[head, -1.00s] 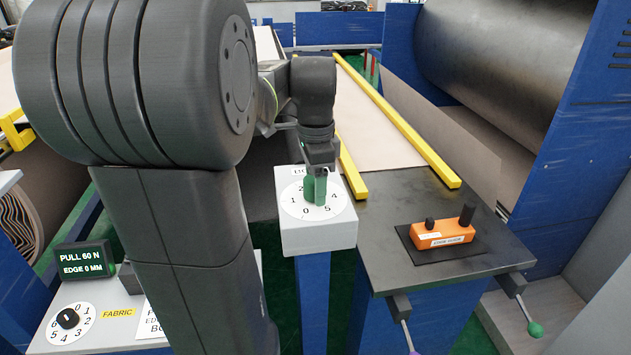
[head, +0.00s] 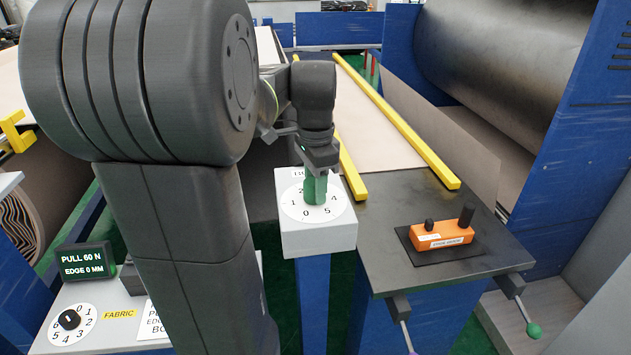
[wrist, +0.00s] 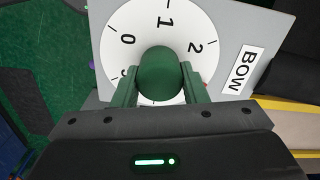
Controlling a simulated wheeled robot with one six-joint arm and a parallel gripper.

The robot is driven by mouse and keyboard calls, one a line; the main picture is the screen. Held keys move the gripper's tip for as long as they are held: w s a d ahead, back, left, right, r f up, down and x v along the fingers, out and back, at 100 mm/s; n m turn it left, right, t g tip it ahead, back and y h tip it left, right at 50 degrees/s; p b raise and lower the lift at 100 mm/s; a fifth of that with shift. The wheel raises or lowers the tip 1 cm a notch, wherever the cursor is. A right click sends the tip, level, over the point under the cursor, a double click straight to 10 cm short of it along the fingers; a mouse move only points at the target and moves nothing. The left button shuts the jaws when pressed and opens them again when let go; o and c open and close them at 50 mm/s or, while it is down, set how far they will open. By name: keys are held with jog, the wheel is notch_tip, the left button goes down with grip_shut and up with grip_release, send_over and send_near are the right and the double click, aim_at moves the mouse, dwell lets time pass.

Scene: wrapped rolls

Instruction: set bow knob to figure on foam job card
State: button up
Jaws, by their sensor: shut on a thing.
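The bow knob (wrist: 160,72) is a round dark green knob on a white dial (wrist: 118,22) marked with figures, beside a BOW label (wrist: 241,70). In the head view the dial (head: 297,211) sits on top of a grey box on a blue post. My gripper (wrist: 158,82) is shut on the knob, one green finger on each side; it also shows in the head view (head: 315,188). The fingers hide part of the dial, and I cannot tell the knob's setting. No foam job card is readable; a white card (head: 153,322) at lower left is partly hidden by my arm.
A display (head: 84,262) reads PULL 60 N, EDGE 0 MM. Below it is a second dial with a black knob (head: 69,319) and a yellow FABRIC label (head: 119,314). An orange edge guide block (head: 442,236) sits on the dark table (head: 380,270) to the right. Yellow rails (head: 400,125) run behind.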

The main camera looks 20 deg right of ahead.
jog(key=n+p, duration=0.2)
jog(key=n, duration=0.5)
jog(key=shift+w+r+p, duration=0.1)
jog(key=shift+w+p, duration=0.05)
jog(key=shift+p, duration=0.15)
jog(key=n+p, duration=0.1)
jog(key=n, duration=0.5)
jog(key=shift+a+n+p, duration=0.1)
jog(key=shift+n+p, duration=0.2)
jog(key=n, duration=0.4)
jog(key=shift+p, duration=0.4)
jog(key=shift+w+a+n, duration=0.1)
jog(key=shift+n, duration=2)
jog(key=o, duration=1)
